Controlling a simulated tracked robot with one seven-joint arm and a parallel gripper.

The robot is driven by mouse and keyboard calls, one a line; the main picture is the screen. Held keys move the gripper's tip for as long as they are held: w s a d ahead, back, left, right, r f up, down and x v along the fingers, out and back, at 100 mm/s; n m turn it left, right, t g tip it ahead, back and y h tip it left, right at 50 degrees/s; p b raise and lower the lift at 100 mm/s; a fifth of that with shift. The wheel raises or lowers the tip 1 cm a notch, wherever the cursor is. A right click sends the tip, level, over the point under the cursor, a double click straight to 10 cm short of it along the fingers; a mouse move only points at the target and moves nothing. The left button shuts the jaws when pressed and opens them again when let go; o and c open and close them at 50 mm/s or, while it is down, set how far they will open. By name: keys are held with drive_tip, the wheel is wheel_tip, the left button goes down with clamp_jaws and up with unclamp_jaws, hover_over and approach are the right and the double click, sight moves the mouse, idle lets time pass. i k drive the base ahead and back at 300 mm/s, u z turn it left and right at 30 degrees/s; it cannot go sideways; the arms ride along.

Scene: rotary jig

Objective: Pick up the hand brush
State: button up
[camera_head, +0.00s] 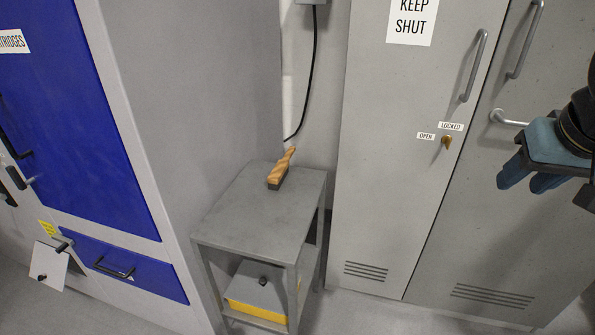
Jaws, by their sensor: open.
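The hand brush (281,169) lies on the top of a small grey side table (240,222), near its back edge. It has a light wooden handle pointing to the back right and a dark part along its underside. My gripper (540,188) is at the right edge of the head camera view, in front of the grey cabinet doors. It is open, its blue-grey fingers pointing down and left, with nothing seen between them. It is well to the right of the brush and apart from it. Part of the gripper is cut off by the frame.
A tall grey cabinet (390,130) with handles and a small knob marked OPEN and LOCKED stands right of the table. A blue-doored cabinet (95,110) stands left. A grey and yellow box (262,288) sits on the table's lower shelf. A black cable (314,75) hangs behind.

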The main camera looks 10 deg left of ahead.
sight(276, 177)
drive_tip(key=u, duration=0.15)
drive_tip(key=i, duration=0.95)
drive_tip(key=z, duration=0.1)
